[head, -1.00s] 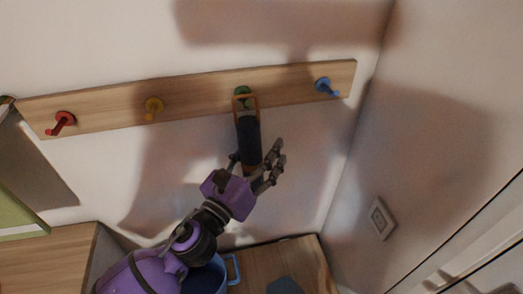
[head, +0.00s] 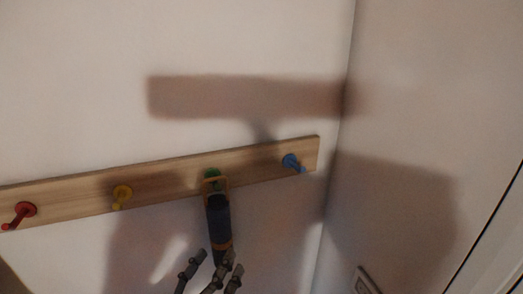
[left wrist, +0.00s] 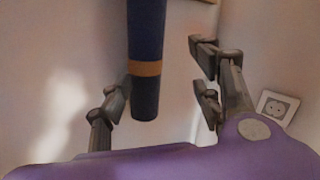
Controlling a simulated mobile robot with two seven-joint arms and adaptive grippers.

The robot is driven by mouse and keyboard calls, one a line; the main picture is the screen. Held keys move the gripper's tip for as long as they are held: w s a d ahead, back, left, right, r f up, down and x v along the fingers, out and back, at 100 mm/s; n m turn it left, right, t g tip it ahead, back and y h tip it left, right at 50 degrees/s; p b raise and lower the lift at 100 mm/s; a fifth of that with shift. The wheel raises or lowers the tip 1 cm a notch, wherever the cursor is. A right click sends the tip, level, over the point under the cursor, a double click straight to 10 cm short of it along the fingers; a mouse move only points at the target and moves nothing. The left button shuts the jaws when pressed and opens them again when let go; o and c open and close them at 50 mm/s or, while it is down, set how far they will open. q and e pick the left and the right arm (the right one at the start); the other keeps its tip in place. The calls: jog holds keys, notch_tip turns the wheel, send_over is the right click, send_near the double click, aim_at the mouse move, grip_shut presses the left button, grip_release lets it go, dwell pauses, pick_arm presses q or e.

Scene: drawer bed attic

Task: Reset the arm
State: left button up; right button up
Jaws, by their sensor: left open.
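A dark blue cylinder with an orange-brown band (head: 219,220) hangs by a brown loop from the green hook (head: 212,174) on the wooden rack. My left gripper (head: 208,262) is open at the lower end of the cylinder, with only its dark fingers in the head view. In the left wrist view the cylinder (left wrist: 146,45) hangs ahead between the spread fingers of my left gripper (left wrist: 160,75). Gaps show on both sides, and the fingers are not closed on it. My right gripper is out of sight.
The wooden rack (head: 70,201) on the wall also carries a red hook (head: 22,214), a yellow hook (head: 121,196) and a blue hook (head: 293,162), all empty. A side wall with a socket (left wrist: 276,107) stands close on the right.

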pick_arm(q)
jog(key=s+a+f+n+g+y+p, duration=0.1)
jog(key=s+a+f+n+g+y, duration=0.2)
jog(key=f+n, duration=0.55)
jog(key=s+a+f+n+g+y+p, duration=0.15)
jog(key=s+a+f+n, duration=0.25)
jog(key=f+n, duration=0.5)
jog(key=s+f+n+g+y, duration=0.1)
jog(key=s+f+n+g, duration=0.4)
jog(key=s+f+n, duration=0.9)
jog(key=s+n, duration=0.3)
jog(key=n, duration=0.2)
jog(key=shift+s+a+y+p, duration=0.25)
jog(key=shift+a+y+p, duration=0.05)
jog(key=shift+a+y, duration=0.05)
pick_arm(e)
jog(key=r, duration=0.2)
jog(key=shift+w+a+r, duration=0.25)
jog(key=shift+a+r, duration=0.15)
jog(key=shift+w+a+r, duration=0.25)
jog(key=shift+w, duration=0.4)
pick_arm(q)
jog(key=shift+r, duration=0.1)
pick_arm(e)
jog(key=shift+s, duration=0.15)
